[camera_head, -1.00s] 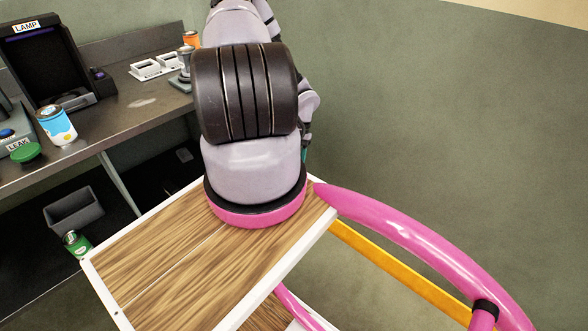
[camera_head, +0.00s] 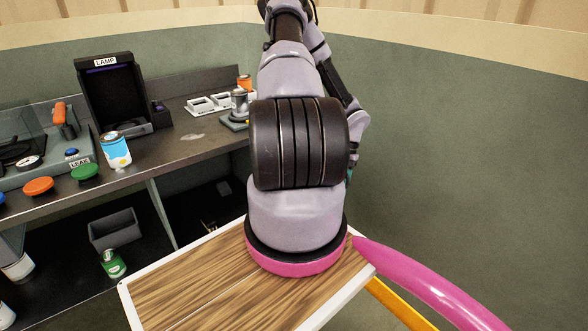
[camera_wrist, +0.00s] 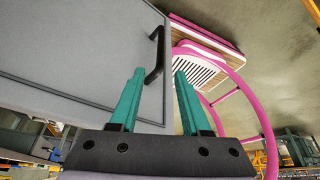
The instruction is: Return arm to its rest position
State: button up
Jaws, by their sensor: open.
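My gripper (camera_wrist: 157,101) is open in the wrist view, with two teal fingers apart and nothing between them. A grey panel with a black handle (camera_wrist: 156,55) lies beyond the left finger; I cannot tell whether they touch. In the head view my arm rises from its pink-ringed base on the wooden cart top (camera_head: 185,298).
A grey bin (camera_head: 114,230) and a green can (camera_head: 112,264) are below. The right wall area looks clear.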

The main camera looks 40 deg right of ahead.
jog(key=w+d+r+m+t+h, duration=0.1)
jog(key=w+r+m+t+h, duration=0.2)
jog(key=w+r, duration=0.55)
jog(key=w+d+r+m+t+h, duration=0.2)
jog(key=w+r, duration=0.3)
jog(key=w, duration=0.6)
jog(key=w+a+r+m+t+h, duration=0.1)
jog(key=w+a+r+m, duration=0.15)
jog(key=r, duration=0.45)
jog(key=w+a+r+m+t+h, duration=0.1)
jog(key=w+r+m+h, duration=0.15)
jog(key=r, duration=0.35)
jog(key=w+a+r+m+t+h, duration=0.1)
jog(key=w+a+r+m, duration=0.15)
jog(key=r, duration=0.45)
jog(key=s+a+r+m, duration=0.2)
jog(key=a+r+m, duration=0.2)
jog(key=a+r, duration=0.2)
jog(key=s+a+r+m, duration=0.3)
jog(key=a+r+m, duration=0.1)
jog(key=a+r, duration=0.2)
jog(key=s+a+r+m+y, duration=0.2)
jog(key=s+a, duration=0.6)
jog(key=a, duration=0.4)
jog(key=s+a+r+m+y, duration=0.3)
jog(key=s+a+y, duration=0.2)
jog(key=a, duration=0.8)
jog(key=s, duration=0.3)
jog(key=shift+s+t, duration=0.25)
jog(key=shift+t, duration=0.05)
